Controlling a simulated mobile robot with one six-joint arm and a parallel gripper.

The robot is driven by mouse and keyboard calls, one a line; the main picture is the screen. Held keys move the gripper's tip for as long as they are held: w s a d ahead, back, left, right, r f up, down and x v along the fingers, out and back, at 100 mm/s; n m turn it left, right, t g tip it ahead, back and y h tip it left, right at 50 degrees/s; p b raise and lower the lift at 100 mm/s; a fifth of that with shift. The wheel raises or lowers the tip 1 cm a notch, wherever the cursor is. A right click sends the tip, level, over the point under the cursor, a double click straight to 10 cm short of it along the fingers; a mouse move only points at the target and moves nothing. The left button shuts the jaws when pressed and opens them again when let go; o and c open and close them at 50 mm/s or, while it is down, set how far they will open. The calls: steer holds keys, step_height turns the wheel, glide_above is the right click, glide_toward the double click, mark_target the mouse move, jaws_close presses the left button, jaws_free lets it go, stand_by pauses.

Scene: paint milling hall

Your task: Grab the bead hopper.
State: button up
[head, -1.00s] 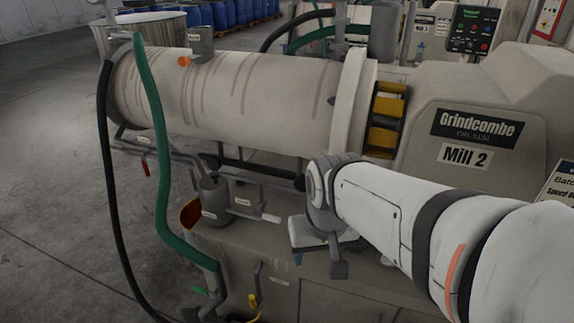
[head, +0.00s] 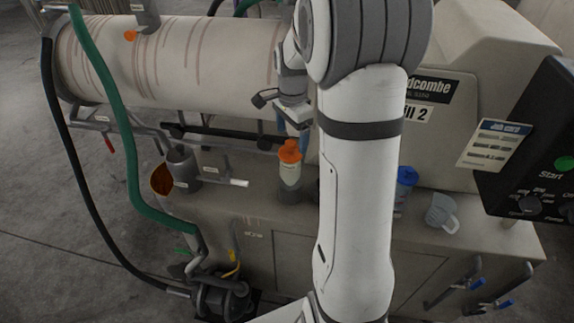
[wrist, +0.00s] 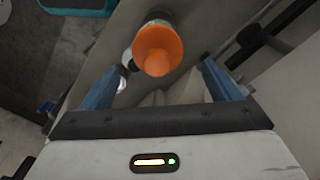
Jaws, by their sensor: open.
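A pale container with an orange top (head: 290,165) stands upright on the ledge of the mill, its foot in a dark round seat. I take it to be the bead hopper, but I can read no label on it. My gripper (head: 292,130) points down just above it, with blue fingers open and empty. In the wrist view the orange top (wrist: 158,48) lies ahead, roughly centred between the open fingertips. It hides most of the body below. I cannot tell the exact gap between fingertips and top.
A grey pot (head: 183,165) with pipework and a green hose (head: 125,125) are to the left. The mill's pale drum (head: 190,65) lies behind. A blue-topped container (head: 407,178) and a pale jug (head: 441,213) stand right of my arm. A dark control panel (head: 535,150) is at far right.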

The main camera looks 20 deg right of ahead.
mark_target(290, 141)
steer(key=f, duration=0.2)
steer(key=f+p, duration=0.1)
steer(key=f, duration=0.2)
steer(key=shift+s+a+f, duration=0.1)
steer(key=shift+a+f, duration=0.1)
steer(key=shift+r, duration=0.1)
jaws_close()
stand_by(0.6)
